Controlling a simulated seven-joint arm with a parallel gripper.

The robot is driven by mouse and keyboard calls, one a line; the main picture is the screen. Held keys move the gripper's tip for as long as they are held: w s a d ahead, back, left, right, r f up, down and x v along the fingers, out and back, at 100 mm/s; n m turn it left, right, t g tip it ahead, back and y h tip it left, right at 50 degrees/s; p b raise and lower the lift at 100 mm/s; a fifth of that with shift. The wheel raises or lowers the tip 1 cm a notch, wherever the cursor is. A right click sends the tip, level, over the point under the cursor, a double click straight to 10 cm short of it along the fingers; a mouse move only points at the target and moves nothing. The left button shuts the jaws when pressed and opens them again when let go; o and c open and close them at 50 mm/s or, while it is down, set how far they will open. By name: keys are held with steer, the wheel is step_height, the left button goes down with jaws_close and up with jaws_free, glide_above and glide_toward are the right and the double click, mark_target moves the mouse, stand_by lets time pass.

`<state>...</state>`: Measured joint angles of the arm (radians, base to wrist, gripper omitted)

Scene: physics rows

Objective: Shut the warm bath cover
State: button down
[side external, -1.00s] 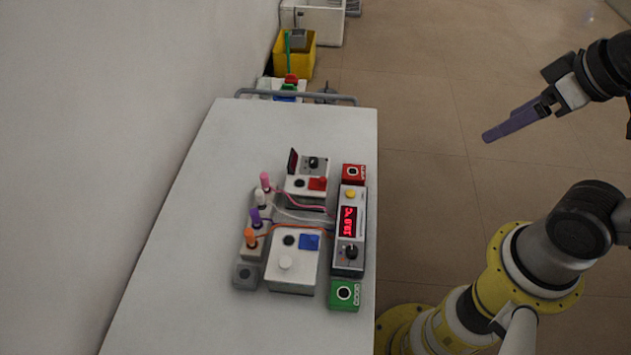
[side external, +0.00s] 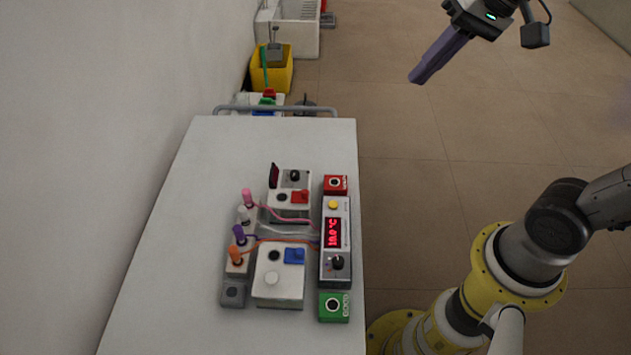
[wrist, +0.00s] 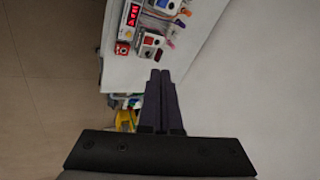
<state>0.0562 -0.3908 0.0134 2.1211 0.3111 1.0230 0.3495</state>
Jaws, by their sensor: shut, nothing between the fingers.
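The warm bath is probably the pale box with a red block (side external: 299,197) and a dark round hole, at the back of the instrument group. A thin dark red panel (side external: 274,176) stands upright at its back left; it may be the cover, but I cannot tell for sure. The red block also shows in the wrist view (wrist: 152,40). My gripper (side external: 413,79) has long purple fingers, shut and empty. It is high in the air, right of and beyond the table end in the side view. In the wrist view its fingertips (wrist: 160,74) point toward the instruments.
A front box with a blue block (side external: 294,256), a unit with a red display (side external: 334,232), a red button box (side external: 336,185), a green button box (side external: 334,307) and several coloured plugs with wires crowd the white table (side external: 180,240). A rail (side external: 275,108) edges its far end. A wall stands left.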

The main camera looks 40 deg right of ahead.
steer(key=w+d+f+m+g+y, duration=0.1)
steer(key=w+f+m, duration=0.1)
steer(key=w+f, duration=0.35)
steer(key=w+d+f+m+g+y, duration=0.1)
steer(key=w+d+f+m+y, duration=0.15)
steer(key=w, duration=0.65)
steer(key=w+f+m+g, duration=0.1)
steer(key=w+f+m, duration=0.2)
steer(key=w+f, duration=0.35)
steer(key=w+d+f+m+y, duration=0.1)
steer(key=w+d+f, duration=0.15)
steer(key=f, duration=0.45)
steer(key=w+d+f+m+y, duration=0.1)
steer(key=w+d+f+m, duration=0.15)
steer(key=f, duration=0.45)
steer(key=m+g, duration=0.1)
steer(key=g, duration=0.1)
glide_toward(300, 194)
step_height(300, 194, down, 4)
steer(key=s, duration=0.2)
steer(key=shift+a+f+y, duration=0.1)
steer(key=shift+a+y, duration=0.25)
steer(key=shift+a, duration=0.7)
